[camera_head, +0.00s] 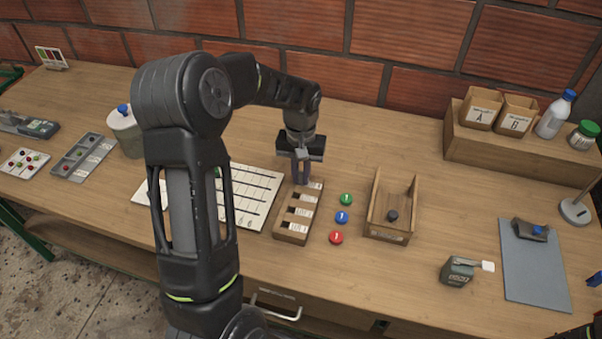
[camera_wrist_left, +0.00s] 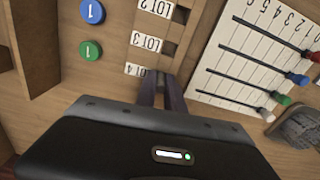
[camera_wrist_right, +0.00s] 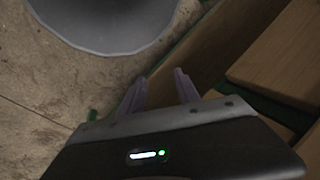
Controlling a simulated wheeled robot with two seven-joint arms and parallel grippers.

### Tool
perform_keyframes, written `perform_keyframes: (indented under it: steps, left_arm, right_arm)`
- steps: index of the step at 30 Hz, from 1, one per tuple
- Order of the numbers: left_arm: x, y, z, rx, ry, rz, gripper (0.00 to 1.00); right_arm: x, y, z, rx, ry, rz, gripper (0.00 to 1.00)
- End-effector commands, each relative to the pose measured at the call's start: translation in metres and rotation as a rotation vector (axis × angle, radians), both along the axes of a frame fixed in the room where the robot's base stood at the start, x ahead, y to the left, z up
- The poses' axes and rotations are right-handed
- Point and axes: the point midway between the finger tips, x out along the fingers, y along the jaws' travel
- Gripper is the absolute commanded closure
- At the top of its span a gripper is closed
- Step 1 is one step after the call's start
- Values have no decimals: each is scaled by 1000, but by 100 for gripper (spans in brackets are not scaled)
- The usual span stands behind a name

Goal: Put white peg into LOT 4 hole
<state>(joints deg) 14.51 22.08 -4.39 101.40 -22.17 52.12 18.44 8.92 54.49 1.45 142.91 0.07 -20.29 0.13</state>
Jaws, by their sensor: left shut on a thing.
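The wooden rack (camera_head: 293,235) has a column of dark square holes with LOT labels. Its far end is under my left gripper (camera_head: 301,182). In the left wrist view, the LOT 4 label (camera_wrist_left: 139,70) lies beside the tips of my left gripper (camera_wrist_left: 161,80), which hide the LOT 4 hole. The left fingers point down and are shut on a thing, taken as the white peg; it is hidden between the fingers. Whether it is inside the hole cannot be told. My right gripper (camera_wrist_right: 160,88) is open and empty, away from the rack.
Green, blue and red round discs (camera_head: 342,217) lie right of the rack, beside a wooden tray (camera_head: 391,234). A lined white board (camera_head: 258,205) lies left of it, with coloured pegs along one edge. The right gripper is above the floor, near wooden edges (camera_wrist_right: 215,50) and a grey round object (camera_wrist_right: 105,30).

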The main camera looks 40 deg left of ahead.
Motion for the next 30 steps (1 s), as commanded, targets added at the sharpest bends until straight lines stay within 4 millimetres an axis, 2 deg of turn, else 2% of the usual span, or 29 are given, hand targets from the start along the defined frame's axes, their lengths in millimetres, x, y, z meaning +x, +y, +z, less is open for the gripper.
perform_keyframes:
  steps: [1, 2, 10, 17, 22, 26, 30]
  left_arm:
    - [0, 0, -3, 0, 0, 0, 100]
    - [0, 0, -3, 0, 0, 0, 86]
    - [0, 0, -2, 0, 1, -1, 65]
    - [0, 0, -2, 0, 0, 0, 65]
    - [0, 0, 6, 0, -1, 0, 65]
    - [1, 0, 23, 1, -3, -1, 65]
    - [1, 0, 51, 1, -5, -1, 65]
  right_arm:
    - [0, 0, -3, 1, 0, 0, 61]
    - [0, 0, -2, 1, -1, 0, 61]
    - [0, 0, -1, 1, -1, 0, 61]
    - [0, 0, -1, 1, -1, 0, 61]
    - [0, 0, 0, 0, 0, 0, 61]
    - [0, 0, -2, 1, 0, 0, 61]
    - [1, 0, -4, 1, -1, 1, 61]
